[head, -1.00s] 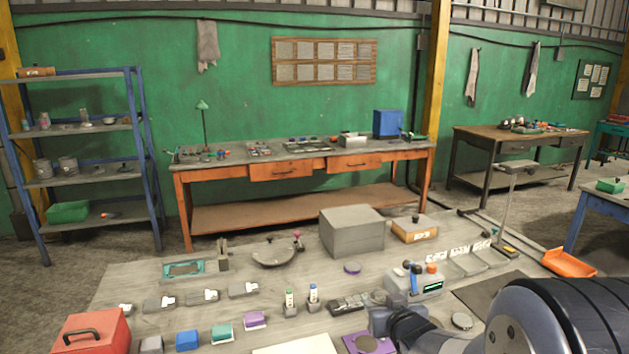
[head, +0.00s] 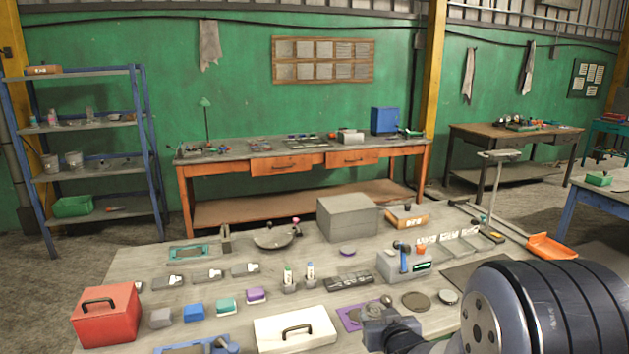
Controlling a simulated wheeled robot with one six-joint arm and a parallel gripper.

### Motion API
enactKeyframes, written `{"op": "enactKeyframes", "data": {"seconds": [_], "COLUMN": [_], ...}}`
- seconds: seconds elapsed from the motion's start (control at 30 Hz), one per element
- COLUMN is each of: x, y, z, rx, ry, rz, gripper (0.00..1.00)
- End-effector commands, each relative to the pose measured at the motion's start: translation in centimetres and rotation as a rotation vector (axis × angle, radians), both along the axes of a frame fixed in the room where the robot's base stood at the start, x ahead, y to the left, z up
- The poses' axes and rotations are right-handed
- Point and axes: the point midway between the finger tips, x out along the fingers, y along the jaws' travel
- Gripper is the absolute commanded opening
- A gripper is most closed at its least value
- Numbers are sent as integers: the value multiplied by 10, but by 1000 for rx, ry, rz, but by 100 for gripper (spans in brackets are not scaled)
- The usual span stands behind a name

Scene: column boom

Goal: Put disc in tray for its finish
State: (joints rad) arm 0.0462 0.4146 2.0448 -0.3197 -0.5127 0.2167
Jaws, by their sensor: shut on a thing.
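My gripper (head: 380,312) is low in the front of the head view, above the near part of the bench. It is shut on a small grey rounded thing (head: 387,299), which looks like the disc; the jaws hide much of it, and its finish cannot be told. The tray (head: 447,255) lies farther back to the right, with white-labelled compartments side by side. The lettering is too small to read. My gripper is apart from the tray, nearer to me and to its left.
A large grey box (head: 347,217) stands behind.

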Motion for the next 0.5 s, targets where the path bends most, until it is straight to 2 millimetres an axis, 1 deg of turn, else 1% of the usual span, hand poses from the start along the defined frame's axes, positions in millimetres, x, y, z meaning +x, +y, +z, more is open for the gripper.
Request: {"op": "enactKeyframes", "data": {"seconds": [0.03,0.13,0.27,0.4,0.5], "x": [-1,-3,-8,-18,-25], "y": [1,3,4,2,-2], "z": [-13,-35,-71,-118,-143], "rx": [1,0,0,0,-2], "ry": [2,3,6,8,4], "rz": [0,-6,-21,-56,-82], "gripper": [19,19,19,19,19]}}
